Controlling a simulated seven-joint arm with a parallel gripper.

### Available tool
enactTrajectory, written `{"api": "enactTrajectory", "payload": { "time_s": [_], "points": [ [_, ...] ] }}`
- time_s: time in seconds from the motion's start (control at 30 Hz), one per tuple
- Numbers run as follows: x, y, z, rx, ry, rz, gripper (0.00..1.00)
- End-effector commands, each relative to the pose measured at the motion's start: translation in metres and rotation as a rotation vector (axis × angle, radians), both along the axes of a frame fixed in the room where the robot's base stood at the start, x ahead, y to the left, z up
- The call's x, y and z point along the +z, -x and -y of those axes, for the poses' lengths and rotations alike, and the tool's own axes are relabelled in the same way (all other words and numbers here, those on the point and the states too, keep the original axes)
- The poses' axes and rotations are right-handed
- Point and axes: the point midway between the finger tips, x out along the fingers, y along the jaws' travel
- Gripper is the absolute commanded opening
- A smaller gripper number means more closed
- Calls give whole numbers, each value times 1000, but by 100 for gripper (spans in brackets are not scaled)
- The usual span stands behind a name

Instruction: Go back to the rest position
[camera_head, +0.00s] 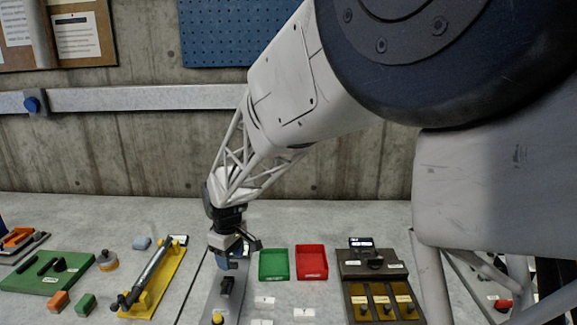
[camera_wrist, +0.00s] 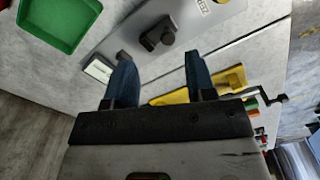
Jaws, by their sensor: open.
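My gripper (camera_head: 233,258) hangs from my pale arm over the grey plate (camera_head: 217,300) in the head view. In the wrist view my gripper (camera_wrist: 157,75) shows two blue fingers spread apart with nothing between them. Beyond the fingertips, the grey plate (camera_wrist: 200,35) carries a dark knob (camera_wrist: 158,36). A small white block (camera_wrist: 98,70) lies near the left finger. I cannot tell from these views how high the fingertips are above the plate.
A green tray (camera_head: 274,279) and a red tray (camera_head: 312,277) stand right of the plate. A yellow-based device (camera_head: 165,284) with a dark cylinder lies left. A dark panel with yellow slots (camera_head: 362,303) is farther right. A green board (camera_head: 40,283) and loose blocks are at far left.

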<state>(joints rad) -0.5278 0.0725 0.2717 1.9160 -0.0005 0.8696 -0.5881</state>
Motion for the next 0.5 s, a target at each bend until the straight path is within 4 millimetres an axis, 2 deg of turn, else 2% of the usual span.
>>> {"api": "enactTrajectory", "payload": {
  "time_s": [0.23, 0.5],
  "points": [
    [37, 19, 62, -137, -15, 26, 50],
    [73, 54, 133, -309, -32, 55, 50]
  ]
}}
